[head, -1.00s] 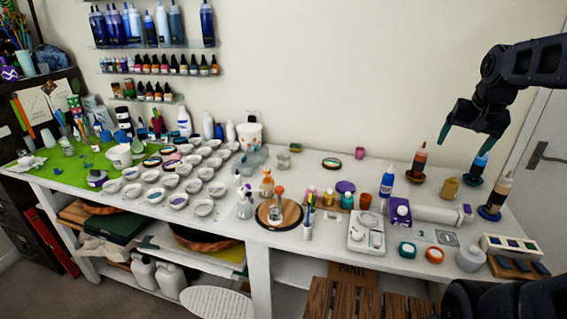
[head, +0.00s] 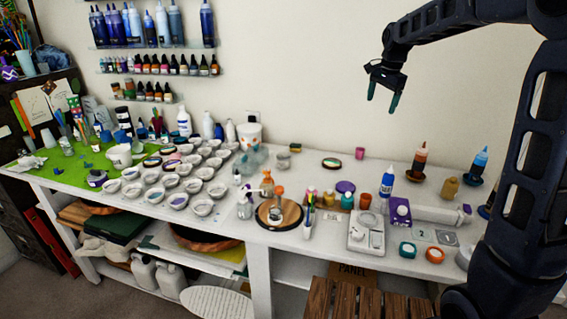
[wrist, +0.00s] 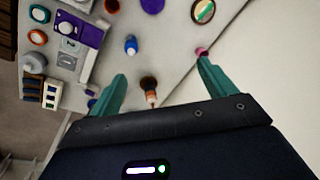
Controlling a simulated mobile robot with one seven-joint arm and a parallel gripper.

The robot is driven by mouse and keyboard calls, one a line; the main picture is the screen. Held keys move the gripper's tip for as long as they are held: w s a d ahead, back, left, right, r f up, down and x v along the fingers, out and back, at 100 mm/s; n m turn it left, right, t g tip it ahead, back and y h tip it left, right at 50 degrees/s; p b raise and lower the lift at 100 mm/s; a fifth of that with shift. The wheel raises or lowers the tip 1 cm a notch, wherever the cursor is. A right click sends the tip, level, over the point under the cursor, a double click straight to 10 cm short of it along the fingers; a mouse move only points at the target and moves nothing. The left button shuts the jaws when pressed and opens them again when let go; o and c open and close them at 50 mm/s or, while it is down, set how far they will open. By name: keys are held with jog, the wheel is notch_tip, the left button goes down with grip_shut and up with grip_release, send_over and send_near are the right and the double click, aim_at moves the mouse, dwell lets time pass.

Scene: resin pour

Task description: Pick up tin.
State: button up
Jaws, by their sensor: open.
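No item is clearly marked as the tin, and I cannot tell which one it is. Candidates are a flat round item with a green top and dark rim (head: 331,163) at the back of the white table, a purple round lid (head: 345,187) in front of it, and a small grey round container (head: 283,160) to the left. The green-topped item also shows in the wrist view (wrist: 204,11), as does the purple lid (wrist: 152,5). My gripper (head: 383,97) is open and empty, high above the back of the table; its teal fingers (wrist: 162,70) frame the wrist view.
A pink cup (head: 360,153), a blue bottle (head: 387,181) and a brown dropper bottle (head: 419,160) stand below my gripper. Many small white cups (head: 203,207) fill the table's left middle. A white scale (head: 366,231) sits at the front. The wall is behind.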

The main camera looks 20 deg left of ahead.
jog(key=w+a+f+m, duration=0.25)
jog(key=w+a, duration=0.25)
jog(key=a, duration=0.3)
jog(key=m+g+h, duration=0.1)
jog(key=m+g, duration=0.1)
jog(key=m, duration=0.3)
send_over(283, 155)
notch_tip(283, 155, down, 22)
jog(key=shift+w+d, duration=0.1)
jog(key=shift+w, duration=0.05)
jog(key=shift+f, duration=0.55)
jog(key=f, duration=1)
jog(key=shift+s, duration=0.25)
jog(key=c, duration=1.2)
